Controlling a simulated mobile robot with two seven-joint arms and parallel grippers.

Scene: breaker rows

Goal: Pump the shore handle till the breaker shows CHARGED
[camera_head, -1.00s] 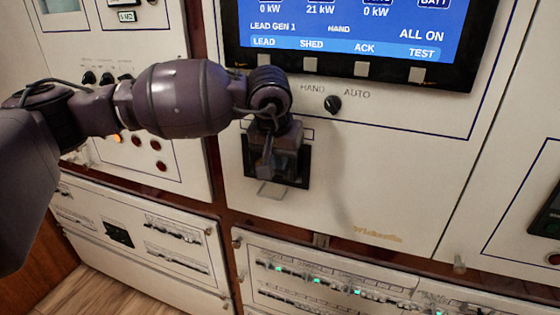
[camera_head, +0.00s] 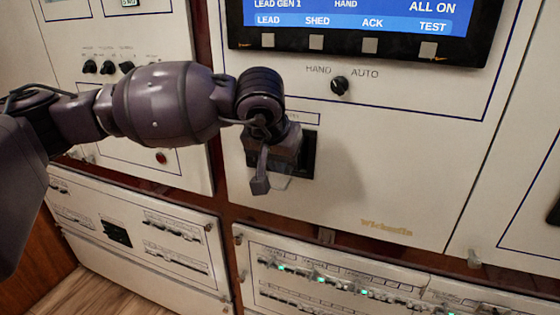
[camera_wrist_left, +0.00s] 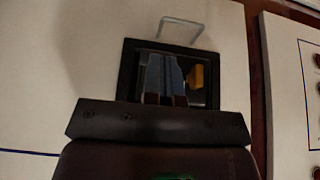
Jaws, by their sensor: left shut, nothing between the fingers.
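The breaker shows as a black square frame (camera_head: 310,155) in the cream panel, partly hidden behind my left gripper. In the left wrist view, its frame (camera_wrist_left: 129,72) surrounds a dark recess with a yellow part (camera_wrist_left: 197,76) inside. A pale thin loop (camera_wrist_left: 182,32) sticks out at the frame's edge; I cannot tell if it is the shore handle. My left gripper (camera_head: 260,185) is shut and empty, in front of the breaker's lower left. Its fingers (camera_wrist_left: 165,75) overlap the recess in the wrist view; contact is unclear. No CHARGED flag is readable. My right gripper is not in view.
A blue screen (camera_head: 360,18) with a button row is above. A lower switch panel (camera_head: 340,275) with green lights is below. The cream panel right of the breaker is bare.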

